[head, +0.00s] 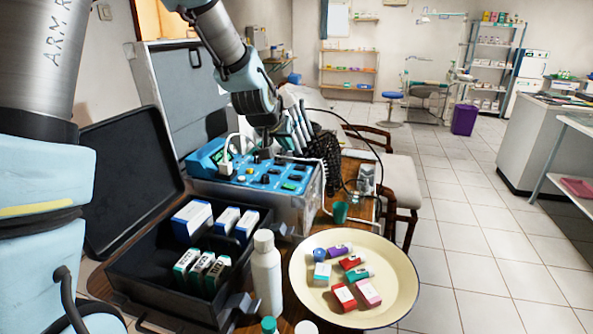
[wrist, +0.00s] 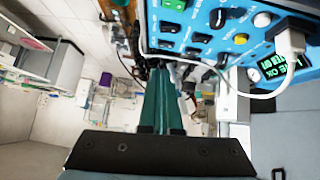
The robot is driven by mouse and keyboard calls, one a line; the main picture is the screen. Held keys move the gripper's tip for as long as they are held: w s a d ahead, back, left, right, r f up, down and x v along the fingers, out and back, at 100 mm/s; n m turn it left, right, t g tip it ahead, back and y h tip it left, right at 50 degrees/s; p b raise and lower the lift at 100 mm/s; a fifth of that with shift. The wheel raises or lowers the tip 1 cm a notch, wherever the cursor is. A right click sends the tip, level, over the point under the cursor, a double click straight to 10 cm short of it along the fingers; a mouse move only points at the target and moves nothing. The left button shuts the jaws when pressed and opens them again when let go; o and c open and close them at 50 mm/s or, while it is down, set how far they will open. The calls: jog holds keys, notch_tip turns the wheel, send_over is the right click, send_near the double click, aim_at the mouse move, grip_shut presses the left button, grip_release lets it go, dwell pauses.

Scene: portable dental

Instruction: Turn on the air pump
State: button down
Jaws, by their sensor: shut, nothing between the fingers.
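The dental unit is a metal case with a blue control panel (head: 262,178) on top, in the middle of the head view. The panel carries knobs, dark rocker switches and small displays. I cannot tell which switch is the air pump's. My gripper (head: 266,140) is over the back of the panel, and its fingers are partly hidden. In the wrist view my gripper (wrist: 159,75) is shut and empty.
A white plug (head: 226,163) with a cable stands on the panel's left. Handpieces and hoses (head: 315,140) are behind and right of it. An open black case (head: 130,270) with boxes, a white bottle (head: 266,275) and a round tray (head: 400,275) lie in front.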

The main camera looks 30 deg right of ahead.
jog(key=p, duration=0.4)
send_over(295, 176)
jog(key=s, duration=0.1)
jog(key=f, duration=0.6)
jog(key=shift+s+a+f, duration=0.2)
jog(key=shift+f, duration=0.15)
notch_tip(295, 176, down, 2)
jog(key=shift+f+p, duration=0.15)
jog(key=shift+p, duration=0.3)
jog(key=shift+s+d+f, duration=0.1)
jog(key=shift+f, duration=0.85)
